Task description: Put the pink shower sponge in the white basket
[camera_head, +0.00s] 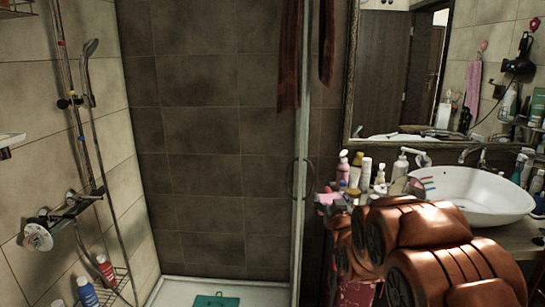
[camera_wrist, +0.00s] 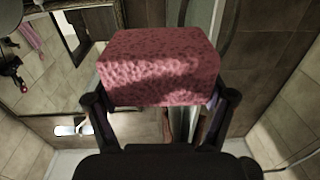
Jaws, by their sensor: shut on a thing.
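In the wrist view, the pink shower sponge (camera_wrist: 158,68) is a block with a pitted surface. It is held between the two dark fingers of my gripper (camera_wrist: 159,98), one finger at each side. My gripper is shut on it. In the head view, my copper-coloured arm covers the lower right, and I cannot make out the fingers clearly. A pink patterned patch (camera_head: 360,293) shows below the arm there, and I cannot tell what it is. I cannot identify a white basket for certain in either view.
A white basin (camera_head: 472,196) stands on a counter at the right, with several bottles (camera_head: 362,172) beside it. A wire rack (camera_head: 108,284) with bottles is at the lower left. A shower rail (camera_head: 84,150) runs up the left wall. A teal mat (camera_head: 214,301) lies on the shower floor.

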